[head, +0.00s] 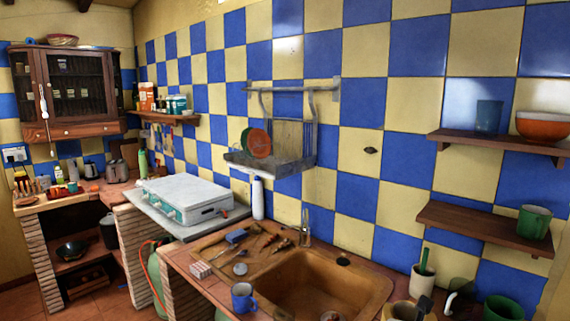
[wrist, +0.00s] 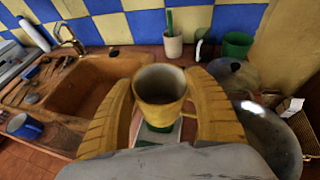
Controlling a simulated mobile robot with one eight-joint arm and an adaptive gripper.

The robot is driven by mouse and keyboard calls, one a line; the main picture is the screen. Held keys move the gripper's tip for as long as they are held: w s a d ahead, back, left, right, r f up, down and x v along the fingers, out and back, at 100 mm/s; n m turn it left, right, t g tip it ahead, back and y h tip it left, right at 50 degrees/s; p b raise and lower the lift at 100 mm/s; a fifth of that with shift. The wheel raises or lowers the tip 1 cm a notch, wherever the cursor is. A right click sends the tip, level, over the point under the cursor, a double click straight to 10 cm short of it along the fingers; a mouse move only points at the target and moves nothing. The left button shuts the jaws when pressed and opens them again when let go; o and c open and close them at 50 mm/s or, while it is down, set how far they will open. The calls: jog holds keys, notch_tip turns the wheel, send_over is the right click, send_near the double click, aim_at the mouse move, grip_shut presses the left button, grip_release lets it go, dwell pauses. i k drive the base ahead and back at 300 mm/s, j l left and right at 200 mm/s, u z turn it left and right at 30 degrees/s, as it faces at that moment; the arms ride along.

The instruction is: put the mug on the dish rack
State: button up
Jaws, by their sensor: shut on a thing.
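My gripper (wrist: 162,92) shows in the wrist view with its two ribbed yellow fingers shut on a yellowish mug (wrist: 161,112). The dish rack (head: 285,168) hangs on the tiled wall in the head view, left of and above the sink. An orange-brown plate (head: 259,143) and a green plate stand at its left end. The rack is not in the wrist view.
A brown sink (head: 325,285) with a tap (head: 305,228) lies below the rack. A blue mug (head: 243,297) stands at the counter's front edge. Two wooden shelves hold a glass, an orange bowl and a green mug (head: 535,222). A metal lid (wrist: 268,130) lies right of my gripper.

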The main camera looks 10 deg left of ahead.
aim_at(284, 160)
jog(key=i+j+z, duration=0.1)
jog(key=j, duration=0.25)
jog(key=i+j, duration=0.3)
jog(key=i+j+z, duration=0.15)
jog(key=j, duration=0.25)
jog(key=i+j+z, duration=0.1)
jog(key=j, duration=0.3)
jog(key=i+j+z, duration=0.1)
jog(key=i+j, duration=0.15)
jog(key=j, duration=0.15)
